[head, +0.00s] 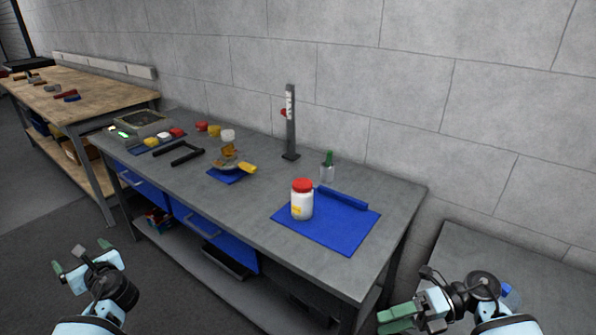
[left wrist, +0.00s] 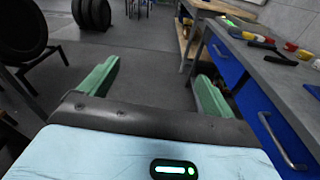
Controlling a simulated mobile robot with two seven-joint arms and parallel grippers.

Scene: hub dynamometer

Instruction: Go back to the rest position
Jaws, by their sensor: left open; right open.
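My left gripper (head: 82,257) is at the lower left in the head view, in front of the grey workbench and away from it. Its two green fingers are spread with nothing between them; they also show in the left wrist view (left wrist: 155,85) over bare floor. My right gripper (head: 382,320) is at the lower right in the head view, beyond the bench's right end. Its green fingers show side-on and nothing is seen held in them. Both grippers are clear of the things on the bench.
The grey workbench (head: 255,205) carries a white jar with red lid (head: 302,203) on a blue mat (head: 340,238), a green-topped bottle (head: 327,170), an upright stand (head: 290,130) and several small jars. A wooden bench (head: 90,88) stands far left. Floor before the left gripper is free.

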